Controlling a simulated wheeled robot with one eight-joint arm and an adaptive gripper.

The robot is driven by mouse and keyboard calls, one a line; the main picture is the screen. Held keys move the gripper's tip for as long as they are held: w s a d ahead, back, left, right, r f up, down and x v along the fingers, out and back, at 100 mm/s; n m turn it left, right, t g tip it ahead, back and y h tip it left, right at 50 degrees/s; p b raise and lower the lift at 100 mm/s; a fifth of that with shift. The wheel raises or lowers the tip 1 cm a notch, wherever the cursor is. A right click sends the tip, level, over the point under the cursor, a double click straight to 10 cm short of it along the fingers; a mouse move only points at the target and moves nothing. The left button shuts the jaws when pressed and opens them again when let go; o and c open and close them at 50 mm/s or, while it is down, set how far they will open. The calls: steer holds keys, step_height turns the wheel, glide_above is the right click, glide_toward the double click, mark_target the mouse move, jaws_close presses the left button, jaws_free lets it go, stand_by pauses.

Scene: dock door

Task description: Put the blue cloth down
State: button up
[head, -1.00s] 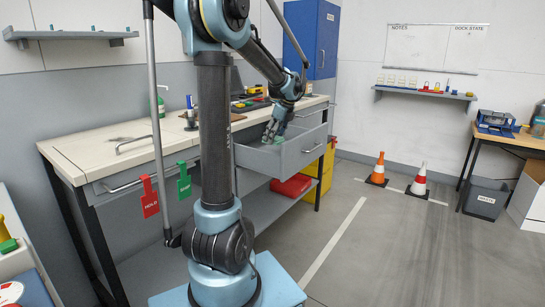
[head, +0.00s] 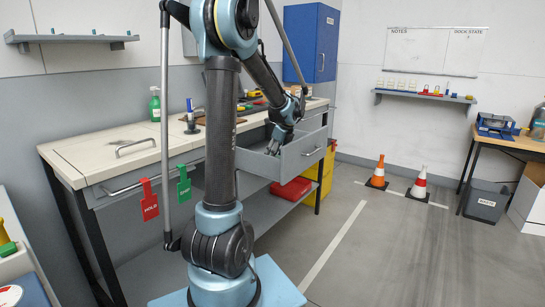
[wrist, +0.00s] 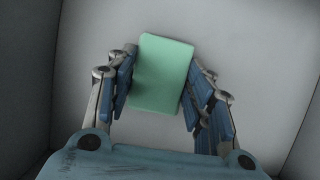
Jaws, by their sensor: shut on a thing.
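My gripper (head: 272,149) reaches down into the open grey drawer (head: 303,155) of the workbench. In the wrist view my gripper (wrist: 160,88) has its fingers shut on a pale green flat block (wrist: 161,73), one finger on each side. The drawer's light grey floor and walls surround it there; I cannot tell whether the block touches the floor. The block is not clearly visible in the head view. I see no blue cloth in either view.
The workbench top (head: 110,155) has a green bottle (head: 154,104) at its back. A red box (head: 291,189) and a yellow bin (head: 322,172) are below the drawer. Traffic cones (head: 378,172) stand on the floor to the right, where the floor is largely clear.

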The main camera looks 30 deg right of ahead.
steer(key=o, duration=1.1)
steer(key=shift+c, duration=0.2)
steer(key=v, duration=1.2)
